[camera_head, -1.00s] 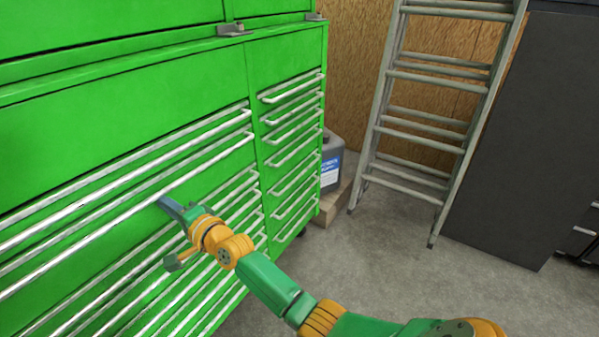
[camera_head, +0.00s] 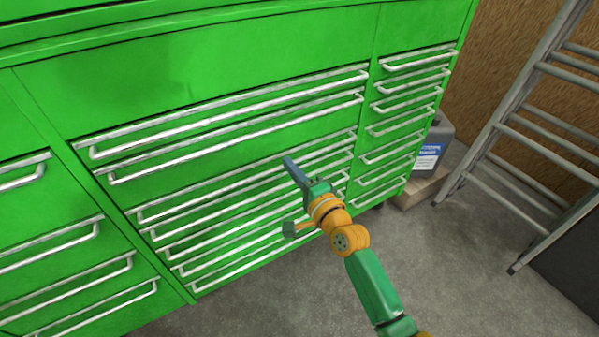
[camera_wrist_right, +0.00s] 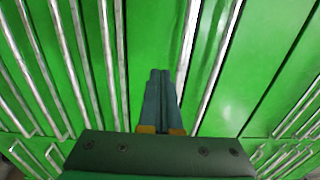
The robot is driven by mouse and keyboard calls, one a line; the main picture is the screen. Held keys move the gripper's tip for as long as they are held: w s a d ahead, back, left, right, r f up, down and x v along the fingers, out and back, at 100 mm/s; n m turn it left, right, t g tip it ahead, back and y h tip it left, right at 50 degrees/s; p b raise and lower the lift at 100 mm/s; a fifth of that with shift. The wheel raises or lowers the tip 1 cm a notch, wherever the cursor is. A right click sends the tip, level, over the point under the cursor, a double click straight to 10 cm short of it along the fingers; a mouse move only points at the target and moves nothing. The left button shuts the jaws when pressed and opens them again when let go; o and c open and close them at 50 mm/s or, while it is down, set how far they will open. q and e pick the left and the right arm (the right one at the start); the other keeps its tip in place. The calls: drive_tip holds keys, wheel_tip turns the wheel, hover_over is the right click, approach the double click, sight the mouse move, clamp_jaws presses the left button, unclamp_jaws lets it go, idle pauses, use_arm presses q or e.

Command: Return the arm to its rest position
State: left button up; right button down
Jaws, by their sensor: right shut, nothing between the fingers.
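My right arm, green and orange, comes in from the bottom right of the head view. Its gripper (camera_head: 295,171) is in front of the drawers of a green tool cabinet (camera_head: 130,95). The fingers look shut and empty. In the right wrist view the two dark fingers (camera_wrist_right: 159,85) lie together, pointing at the green drawer fronts and silver handles. I cannot tell from these views whether the fingertips touch a handle. My left arm is not in view.
Long silver drawer handles (camera_head: 235,130) stick out across the cabinet front. A grey jug with a blue label (camera_head: 429,155) stands right of the cabinet on a wooden block. A metal ladder (camera_head: 520,120) leans farther right. The concrete floor (camera_head: 445,265) is clear in front.

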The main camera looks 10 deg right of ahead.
drive_tip(key=s+d+f+n+g+h+p, duration=0.2)
drive_tip(key=s+f+n+g+p, duration=0.15)
drive_tip(key=s+f, duration=0.45)
drive_tip(key=s+d+f+n+g+h+p, duration=0.1)
drive_tip(key=s+d+f+n+g+p, duration=0.25)
drive_tip(key=f, duration=0.95)
drive_tip(key=s+d+f+n+g+h, duration=0.1)
drive_tip(key=s+f+n+g, duration=0.2)
drive_tip(key=s, duration=0.8)
drive_tip(key=s+d+f+n+g+p, duration=0.1)
drive_tip(key=s+d+f+n+g, duration=0.1)
drive_tip(key=s+f, duration=0.4)
drive_tip(key=s+d+f+n+g+h+p, duration=0.1)
drive_tip(key=s+f+n+g, duration=0.3)
drive_tip(key=s, duration=1.2)
drive_tip(key=shift+s+d+f+n+h, duration=0.25)
drive_tip(key=shift+s+d+n+h, duration=0.1)
drive_tip(key=shift+n, duration=0.15)
